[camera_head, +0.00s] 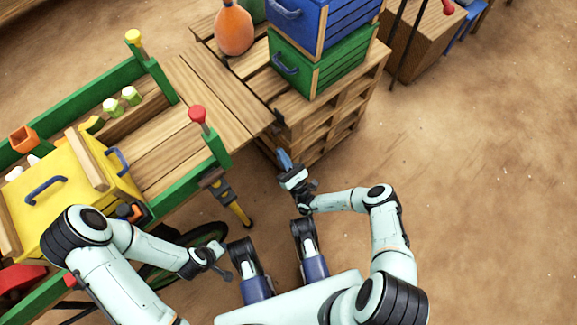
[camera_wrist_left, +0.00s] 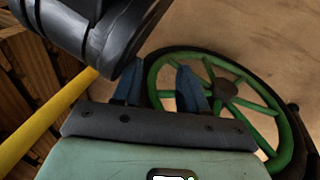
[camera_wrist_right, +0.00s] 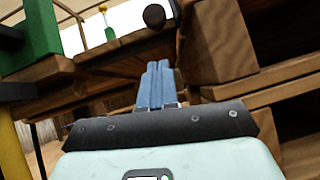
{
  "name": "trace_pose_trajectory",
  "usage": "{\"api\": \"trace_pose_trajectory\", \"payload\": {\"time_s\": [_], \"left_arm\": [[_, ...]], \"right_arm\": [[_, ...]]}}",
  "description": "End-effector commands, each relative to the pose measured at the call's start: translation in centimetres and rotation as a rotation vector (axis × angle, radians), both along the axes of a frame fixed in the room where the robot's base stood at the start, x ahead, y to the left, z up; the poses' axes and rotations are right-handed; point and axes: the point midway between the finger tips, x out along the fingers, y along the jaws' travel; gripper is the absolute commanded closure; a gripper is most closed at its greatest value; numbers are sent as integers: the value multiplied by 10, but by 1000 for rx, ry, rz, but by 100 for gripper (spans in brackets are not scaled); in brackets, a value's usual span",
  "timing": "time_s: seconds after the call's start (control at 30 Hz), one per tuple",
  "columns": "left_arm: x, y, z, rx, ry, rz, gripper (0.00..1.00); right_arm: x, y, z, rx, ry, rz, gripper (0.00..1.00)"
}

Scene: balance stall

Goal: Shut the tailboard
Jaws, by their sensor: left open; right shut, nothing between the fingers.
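The tailboard (camera_head: 212,98) is a wooden plank panel at the end of the green-framed cart (camera_head: 48,147). It lies folded down, about flat, and its far edge reaches the pallet stack. My right gripper (camera_head: 285,158) is shut and empty, just off the tailboard's near outer corner. In the right wrist view its blue fingers (camera_wrist_right: 158,82) point toward a wooden edge with a dark round knob (camera_wrist_right: 154,16). My left gripper (camera_head: 226,273) is open and empty, low beside the cart. In the left wrist view its fingers (camera_wrist_left: 158,85) are in front of a green-spoked wheel (camera_wrist_left: 235,88).
The pallet stack (camera_head: 318,120) carries a green crate (camera_head: 325,68), a blue crate (camera_head: 318,22) and an orange jar (camera_head: 233,30). A red-topped post (camera_head: 197,114) stands at the cart's near corner. A yellow box (camera_head: 85,185) sits in the cart.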

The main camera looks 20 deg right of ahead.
Motion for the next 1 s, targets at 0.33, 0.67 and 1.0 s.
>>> {"api": "trace_pose_trajectory", "payload": {"time_s": [0.33,0.67,1.0], "left_arm": [[11,-1,11,3,-39,-2,57],[13,-2,12,2,-45,-2,57],[20,-3,20,3,-67,-3,57]], "right_arm": [[17,0,44,-1,-1,3,100],[18,0,48,-1,0,2,100],[18,-3,54,-32,-13,1,100]]}}
